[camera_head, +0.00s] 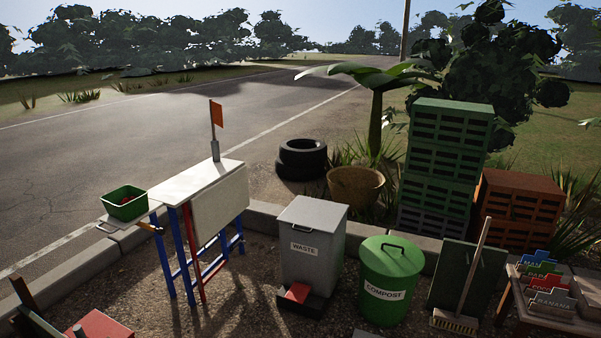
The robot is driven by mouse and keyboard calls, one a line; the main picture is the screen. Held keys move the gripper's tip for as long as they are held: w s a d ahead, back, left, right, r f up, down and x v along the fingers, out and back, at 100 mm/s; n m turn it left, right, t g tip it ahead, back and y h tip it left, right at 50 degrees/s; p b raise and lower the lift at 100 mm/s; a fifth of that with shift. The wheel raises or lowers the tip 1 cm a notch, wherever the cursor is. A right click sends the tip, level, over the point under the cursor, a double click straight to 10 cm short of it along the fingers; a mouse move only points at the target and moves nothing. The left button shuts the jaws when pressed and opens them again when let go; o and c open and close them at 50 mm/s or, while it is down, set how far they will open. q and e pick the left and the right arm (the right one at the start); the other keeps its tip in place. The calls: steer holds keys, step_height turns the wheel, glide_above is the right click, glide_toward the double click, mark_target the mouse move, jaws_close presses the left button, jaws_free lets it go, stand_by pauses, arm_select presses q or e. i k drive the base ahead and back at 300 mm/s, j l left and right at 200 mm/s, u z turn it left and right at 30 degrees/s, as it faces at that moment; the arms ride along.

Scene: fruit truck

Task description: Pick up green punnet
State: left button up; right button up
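The green punnet (124,211) sits upright at the left, on a small pale shelf (107,223) at the left end of a white-topped table (190,182). Something reddish shows inside the punnet, too small to make out. Neither of my grippers shows in the head view.
A grey WASTE bin (312,250) and a green COMPOST bin (391,279) stand right of the table. A broom (474,270), stacked green crates (447,140) and brown crates (517,205) are further right. A small orange flag (216,115) rises behind the table.

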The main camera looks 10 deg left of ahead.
mark_target(135, 208)
steer(key=i+u, duration=0.2)
steer(key=i, duration=0.4)
steer(key=i+l+u, duration=0.15)
steer(key=i, duration=0.4)
steer(key=i+l+u, duration=0.2)
steer(key=i, duration=0.4)
